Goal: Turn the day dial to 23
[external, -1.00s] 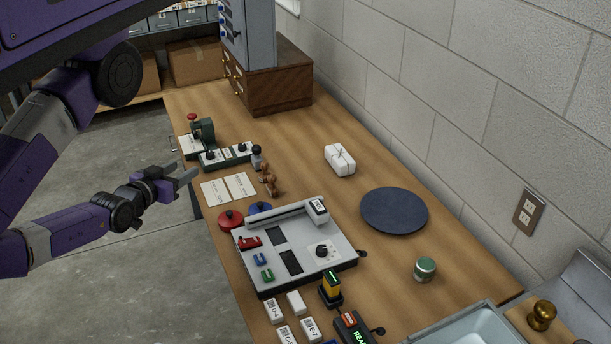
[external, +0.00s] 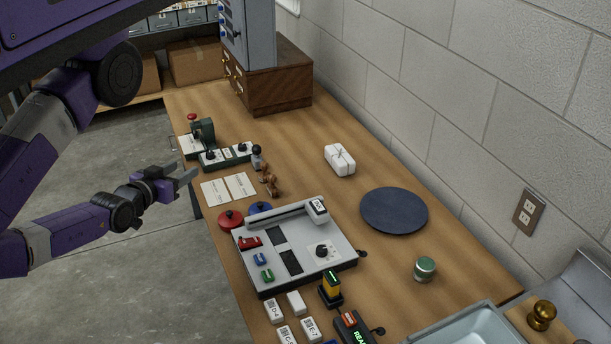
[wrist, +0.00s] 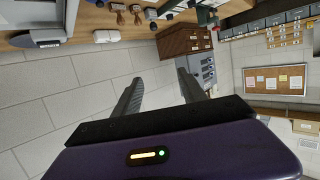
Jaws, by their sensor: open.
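A low dark green unit (external: 226,157) with two black knobs on pale faces stands near the table's left edge, beside a green press with a red top (external: 203,132). A grey panel (external: 300,225) nearer the camera carries another black knob (external: 322,250) on a white plate. The markings are too small to read, so I cannot tell which knob is the day dial or its setting. My gripper (external: 190,174) is open and empty, left of the table edge and apart from the green unit. In the wrist view its two fingers (wrist: 160,92) are spread with nothing between them.
Two paper cards (external: 229,188), brown-handled stamps (external: 268,180), a white bundle (external: 340,160) and a dark round mat (external: 394,211) lie on the table. A wooden drawer chest (external: 280,85) stands at the back. Open floor lies left of the table.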

